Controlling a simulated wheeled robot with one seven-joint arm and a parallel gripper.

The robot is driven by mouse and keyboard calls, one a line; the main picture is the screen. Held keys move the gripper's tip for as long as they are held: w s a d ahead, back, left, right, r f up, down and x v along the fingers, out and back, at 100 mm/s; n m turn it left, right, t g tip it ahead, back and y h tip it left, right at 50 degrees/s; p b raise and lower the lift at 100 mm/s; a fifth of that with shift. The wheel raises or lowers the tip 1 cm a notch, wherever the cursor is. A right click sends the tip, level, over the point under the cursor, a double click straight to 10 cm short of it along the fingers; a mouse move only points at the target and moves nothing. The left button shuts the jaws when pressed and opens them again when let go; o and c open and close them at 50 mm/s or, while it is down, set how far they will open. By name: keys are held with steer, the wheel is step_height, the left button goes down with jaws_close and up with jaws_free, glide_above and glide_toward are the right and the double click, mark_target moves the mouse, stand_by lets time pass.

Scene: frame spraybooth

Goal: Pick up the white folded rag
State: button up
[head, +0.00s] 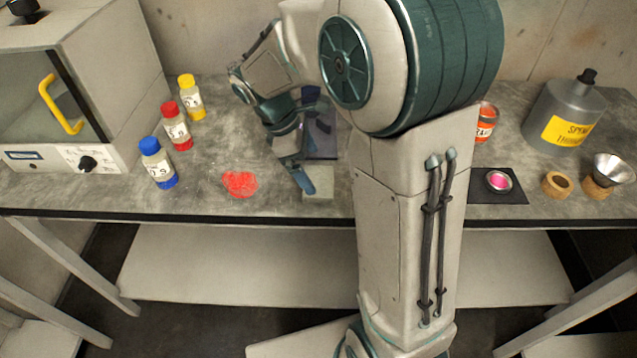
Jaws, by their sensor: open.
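A small pale, flat square, likely the white folded rag (321,186), lies on the grey table near its front edge. It looks greyish from here. My gripper (301,179) points down at the left side of this square, with one blue-tipped finger in front of part of it. The fingers look empty and open, with no cloth seen between them. I cannot tell whether the fingertip touches the rag or hovers above it. My arm hides part of the table just right of the rag.
A red patch or cloth (240,184) lies left of the gripper. Blue-capped (157,163), red-capped (176,127) and yellow-capped (191,98) bottles stand further left, beside an oven-like box (60,90). Right of my arm are an orange can (486,121), black mat (513,188) and grey canister (563,112).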

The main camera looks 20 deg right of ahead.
mark_target(319, 180)
steer(key=x, duration=0.4)
steer(key=shift+s+f, duration=0.15)
steer(key=shift+f, duration=0.1)
steer(key=shift+c, duration=0.3)
steer(key=c, duration=0.8)
steer(key=shift+r, duration=0.15)
step_height(319, 180, up, 4)
steer(key=shift+r, duration=0.15)
steer(key=s+d+r, duration=0.1)
steer(key=s+r, duration=0.1)
steer(key=s, duration=0.1)
steer(key=s+d+r, duration=0.2)
steer(key=s, duration=0.2)
steer(key=s+d+r, duration=0.2)
steer(key=s, duration=0.1)
steer(key=shift+s+d+r, duration=0.1)
steer(key=shift+s+r, duration=0.1)
steer(key=shift+r, duration=0.05)
